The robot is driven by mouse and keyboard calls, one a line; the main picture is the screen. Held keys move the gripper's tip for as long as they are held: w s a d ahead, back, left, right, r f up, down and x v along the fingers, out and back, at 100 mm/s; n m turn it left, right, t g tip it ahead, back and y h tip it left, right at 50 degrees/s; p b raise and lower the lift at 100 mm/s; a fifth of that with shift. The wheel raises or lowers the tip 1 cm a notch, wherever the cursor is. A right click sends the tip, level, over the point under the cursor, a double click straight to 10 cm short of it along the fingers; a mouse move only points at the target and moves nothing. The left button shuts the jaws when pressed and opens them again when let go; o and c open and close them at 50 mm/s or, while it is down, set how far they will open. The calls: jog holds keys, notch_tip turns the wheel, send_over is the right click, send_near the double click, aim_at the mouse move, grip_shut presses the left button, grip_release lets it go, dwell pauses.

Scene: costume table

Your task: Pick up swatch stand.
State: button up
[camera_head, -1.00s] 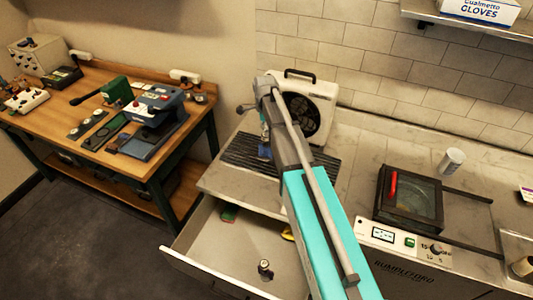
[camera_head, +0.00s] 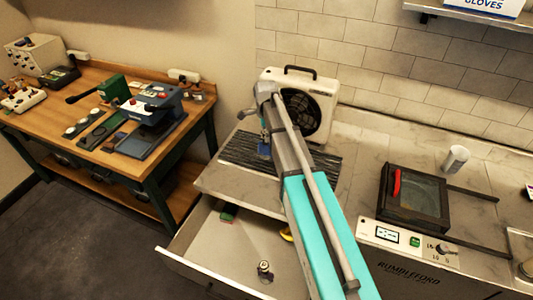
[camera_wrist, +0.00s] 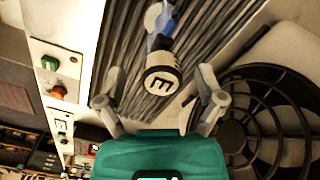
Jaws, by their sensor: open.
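In the head view a small blue thing (camera_head: 264,149) shows on the mat, partly behind my arm. My gripper (camera_wrist: 159,76) is open, with one finger on each side of the disc. Nothing is clearly gripped, and I cannot tell whether a finger touches it. In the head view my arm hides most of the gripper.
A white fan heater (camera_head: 318,90) stands right behind the mat, close to my right finger. An open drawer (camera_head: 200,262) below holds a few small things. A black-framed device (camera_head: 412,198) and a white cup (camera_head: 455,159) are on the right counter. A wooden workbench (camera_head: 60,105) stands left.

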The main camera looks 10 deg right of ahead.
jog(key=shift+f+b, duration=0.35)
jog(key=shift+f, duration=0.25)
grip_shut()
dwell(0.5)
